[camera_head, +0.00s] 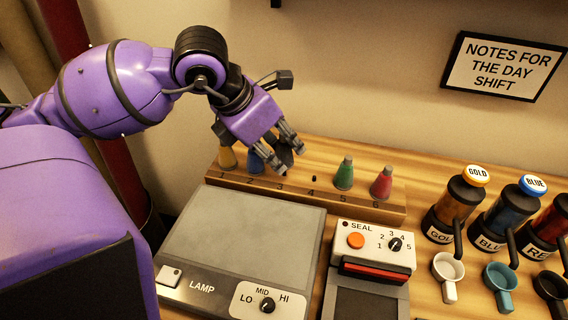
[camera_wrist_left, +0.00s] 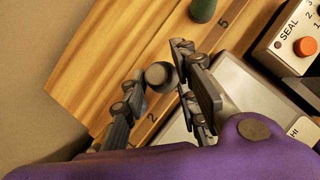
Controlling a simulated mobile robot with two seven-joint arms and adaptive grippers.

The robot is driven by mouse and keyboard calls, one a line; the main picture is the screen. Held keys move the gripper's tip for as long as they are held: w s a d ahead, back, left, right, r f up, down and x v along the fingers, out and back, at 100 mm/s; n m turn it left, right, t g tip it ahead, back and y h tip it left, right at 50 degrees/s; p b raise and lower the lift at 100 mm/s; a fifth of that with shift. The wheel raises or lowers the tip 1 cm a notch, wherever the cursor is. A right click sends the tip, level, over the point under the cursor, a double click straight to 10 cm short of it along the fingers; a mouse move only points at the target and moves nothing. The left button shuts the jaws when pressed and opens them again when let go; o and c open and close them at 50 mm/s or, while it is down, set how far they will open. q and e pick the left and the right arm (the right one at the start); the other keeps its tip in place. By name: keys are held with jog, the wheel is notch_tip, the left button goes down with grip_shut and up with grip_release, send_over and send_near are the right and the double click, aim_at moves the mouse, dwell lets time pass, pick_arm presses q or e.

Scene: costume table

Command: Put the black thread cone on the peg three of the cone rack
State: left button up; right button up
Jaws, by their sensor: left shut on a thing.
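The cone rack (camera_head: 300,196) is a long wooden block with pegs numbered 1 to 6. My left gripper (camera_head: 286,159) is over the part of the rack marked 3, shut on the black thread cone (camera_head: 283,155). The cone is mostly hidden by the fingers in the head view. In the left wrist view its round dark grey top (camera_wrist_left: 160,76) shows between the fingertips of the left gripper (camera_wrist_left: 163,72). Peg three is hidden, and I cannot tell whether the cone touches the rack. My right gripper is out of view.
A yellow cone (camera_head: 228,157) and a blue cone (camera_head: 255,163) stand left of the gripper. Peg four (camera_head: 313,178) is bare. A green cone (camera_head: 344,174) and a red cone (camera_head: 381,184) stand right. A lamp box (camera_head: 245,235) and sealer (camera_head: 372,245) lie in front.

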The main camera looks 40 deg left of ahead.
pick_arm(q)
jog(key=shift+w+a+f, duration=0.25)
jog(key=shift+w+f, duration=0.05)
jog(key=shift+f, duration=0.25)
jog(key=f+b, duration=0.3)
jog(key=f, duration=0.1)
jog(key=shift+w+a, duration=0.15)
jog(key=shift+w, duration=0.15)
jog(key=shift+r, duration=0.2)
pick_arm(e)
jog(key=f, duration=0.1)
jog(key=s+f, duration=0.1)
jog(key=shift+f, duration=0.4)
pick_arm(q)
jog(key=shift+f, duration=0.2)
jog(key=o, duration=1.1)
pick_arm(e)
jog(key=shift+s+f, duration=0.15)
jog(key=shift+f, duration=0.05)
